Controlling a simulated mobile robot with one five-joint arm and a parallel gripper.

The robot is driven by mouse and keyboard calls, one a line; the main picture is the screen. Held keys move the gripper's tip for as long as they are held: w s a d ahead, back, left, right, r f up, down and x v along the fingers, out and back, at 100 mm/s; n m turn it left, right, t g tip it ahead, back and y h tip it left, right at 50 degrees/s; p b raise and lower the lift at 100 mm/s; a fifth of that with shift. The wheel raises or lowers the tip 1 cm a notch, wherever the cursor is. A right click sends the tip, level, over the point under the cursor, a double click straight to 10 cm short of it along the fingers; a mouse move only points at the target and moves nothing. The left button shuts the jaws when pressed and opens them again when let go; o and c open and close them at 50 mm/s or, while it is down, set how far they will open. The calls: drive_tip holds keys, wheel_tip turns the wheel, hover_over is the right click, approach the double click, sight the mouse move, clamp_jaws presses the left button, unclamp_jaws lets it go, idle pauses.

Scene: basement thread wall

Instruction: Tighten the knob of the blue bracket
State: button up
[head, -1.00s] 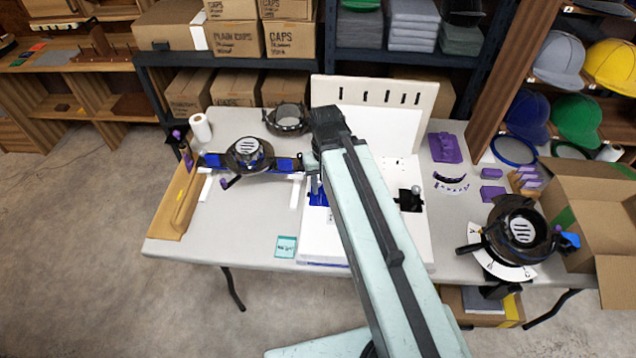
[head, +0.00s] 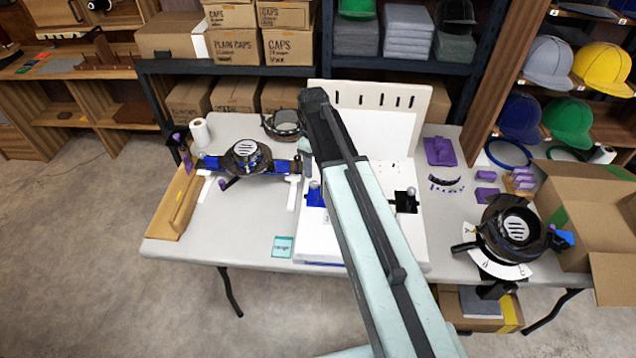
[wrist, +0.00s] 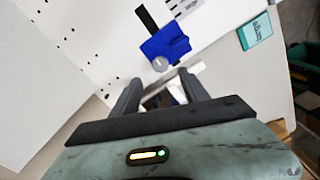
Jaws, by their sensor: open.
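The blue bracket (head: 315,198) sits on the left part of the white board (head: 322,235), just left of my arm in the head view. In the wrist view the blue bracket (wrist: 168,40) lies ahead of my fingers, beside a black slot. Its round grey knob (wrist: 160,64) is on the bracket's near edge, close beyond the fingertips. The knob also shows as a pale post in the head view (head: 314,186). My gripper (wrist: 160,82) is open, with nothing between its fingers. The fingers appear apart from the knob; the exact height gap cannot be told.
A black bracket with a knob (head: 406,200) is on the board's right part. A teal card (head: 283,247) lies left of the board. A cap fixture (head: 246,157) stands left and another (head: 512,232) right. A slotted white panel (head: 380,97) rises behind.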

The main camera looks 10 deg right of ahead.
sight(314, 184)
drive_tip(key=f+b, duration=0.7)
drive_tip(key=f, duration=0.1)
drive_tip(key=shift+s+b, duration=0.2)
drive_tip(key=shift+b, duration=0.15)
drive_tip(key=shift+r, duration=0.2)
drive_tip(key=shift+c, duration=0.3)
